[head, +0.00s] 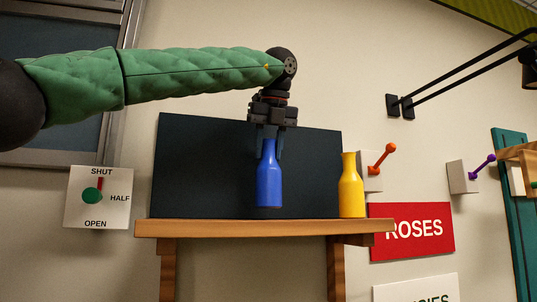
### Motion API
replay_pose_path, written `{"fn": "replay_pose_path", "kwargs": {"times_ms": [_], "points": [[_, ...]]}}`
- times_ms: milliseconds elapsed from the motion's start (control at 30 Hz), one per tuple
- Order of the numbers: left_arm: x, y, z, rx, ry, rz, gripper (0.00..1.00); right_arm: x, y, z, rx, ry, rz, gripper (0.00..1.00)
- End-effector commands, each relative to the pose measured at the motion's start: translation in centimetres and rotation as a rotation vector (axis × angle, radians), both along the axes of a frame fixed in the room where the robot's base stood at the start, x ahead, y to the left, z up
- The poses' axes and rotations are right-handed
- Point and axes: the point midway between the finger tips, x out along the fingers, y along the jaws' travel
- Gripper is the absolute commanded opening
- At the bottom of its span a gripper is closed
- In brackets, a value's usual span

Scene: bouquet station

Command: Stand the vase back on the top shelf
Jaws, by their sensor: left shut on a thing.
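In the head view my left gripper (270,138) points down and is shut on the neck of a blue vase (269,185). The vase hangs upright in front of the dark back panel. Its base appears a little above the top of the wooden shelf (240,229), and I see no clear contact between them. A yellow vase (351,188) stands upright on the right part of the shelf. My right gripper does not show.
A dark panel (200,165) stands behind the shelf. The shelf's left part is bare. A SHUT/HALF/OPEN dial (98,197) is at the left.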

Motion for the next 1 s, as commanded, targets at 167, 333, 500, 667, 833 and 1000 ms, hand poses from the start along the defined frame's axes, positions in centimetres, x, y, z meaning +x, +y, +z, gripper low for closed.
{"fn": "replay_pose_path", "kwargs": {"times_ms": [167, 333, 500, 667, 833, 1000], "points": [[0.0, 0.1, -1.6, 0.002, -0.001, -0.001, 0.0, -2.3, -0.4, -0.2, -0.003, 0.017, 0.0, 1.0], [0.0, 0.1, -2.3, -0.001, -0.001, 0.001, 0.0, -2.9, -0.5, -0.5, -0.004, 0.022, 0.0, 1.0], [0.0, 0.0, -2.3, -0.001, -0.001, 0.001, 0.0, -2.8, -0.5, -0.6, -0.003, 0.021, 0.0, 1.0], [0.0, 0.0, -2.4, -0.001, -0.001, 0.001, 0.0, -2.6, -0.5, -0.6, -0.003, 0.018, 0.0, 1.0], [0.0, 0.0, -2.5, -0.001, 0.0, 0.001, 0.41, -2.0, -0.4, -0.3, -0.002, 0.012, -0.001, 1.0], [0.0, 0.0, -2.5, 0.0, 0.0, 0.0, 0.55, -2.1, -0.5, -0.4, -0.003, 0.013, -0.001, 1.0]]}}
